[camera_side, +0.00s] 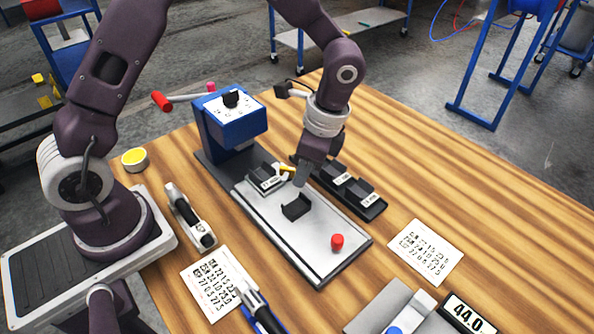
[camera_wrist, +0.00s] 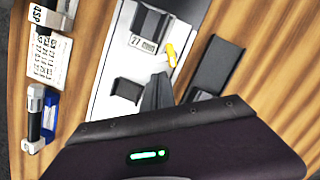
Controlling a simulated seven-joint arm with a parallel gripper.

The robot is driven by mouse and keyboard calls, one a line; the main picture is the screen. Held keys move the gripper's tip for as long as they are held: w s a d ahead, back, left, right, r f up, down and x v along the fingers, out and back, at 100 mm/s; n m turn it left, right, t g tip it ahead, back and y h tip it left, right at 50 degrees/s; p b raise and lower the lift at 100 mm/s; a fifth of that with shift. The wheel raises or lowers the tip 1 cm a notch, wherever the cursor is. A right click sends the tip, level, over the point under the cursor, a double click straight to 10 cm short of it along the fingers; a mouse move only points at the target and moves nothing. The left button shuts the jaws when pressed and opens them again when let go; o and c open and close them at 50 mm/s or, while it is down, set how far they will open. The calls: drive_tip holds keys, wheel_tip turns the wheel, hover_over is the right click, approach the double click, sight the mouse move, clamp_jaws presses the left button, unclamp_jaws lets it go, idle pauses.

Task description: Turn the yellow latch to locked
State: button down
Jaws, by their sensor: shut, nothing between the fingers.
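The yellow latch (camera_side: 287,168) is a small lever on the grey plate (camera_side: 318,240), beside a dark casting (camera_side: 266,178) with a white label. In the wrist view the latch (camera_wrist: 170,55) lies just right of that casting (camera_wrist: 149,28), whose label begins with 27. My gripper (camera_side: 299,182) is shut and empty, pointing down over the plate close to the latch. In the wrist view its fingertips (camera_wrist: 159,82) are just below the latch. I cannot tell whether they touch it.
A black bracket (camera_side: 296,206) and a red knob (camera_side: 337,242) are on the plate. A blue press (camera_side: 232,122) stands at its back end. A dark tray (camera_side: 372,210) with labelled castings lies to the right. A printed sheet (camera_side: 425,252) lies farther right, with clear tabletop beyond.

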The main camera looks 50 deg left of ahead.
drive_tip(key=shift+s+a, duration=0.35)
drive_tip(key=shift+a, duration=0.1)
drive_tip(key=shift+s+m, duration=0.25)
drive_tip(key=shift+m, duration=0.65)
drive_tip(key=shift+s+a+m+t+y, duration=0.15)
drive_tip(key=shift+s+m+t, duration=0.1)
drive_tip(key=shift+m, duration=0.45)
drive_tip(key=shift+s+a+m+t+y, duration=0.15)
drive_tip(key=shift+m+t, duration=0.1)
drive_tip(key=shift+m, duration=0.45)
drive_tip(key=shift+s+m, duration=0.15)
drive_tip(key=shift+m, duration=0.35)
drive_tip(key=shift+s+a, duration=0.1)
drive_tip(key=shift+s, duration=0.05)
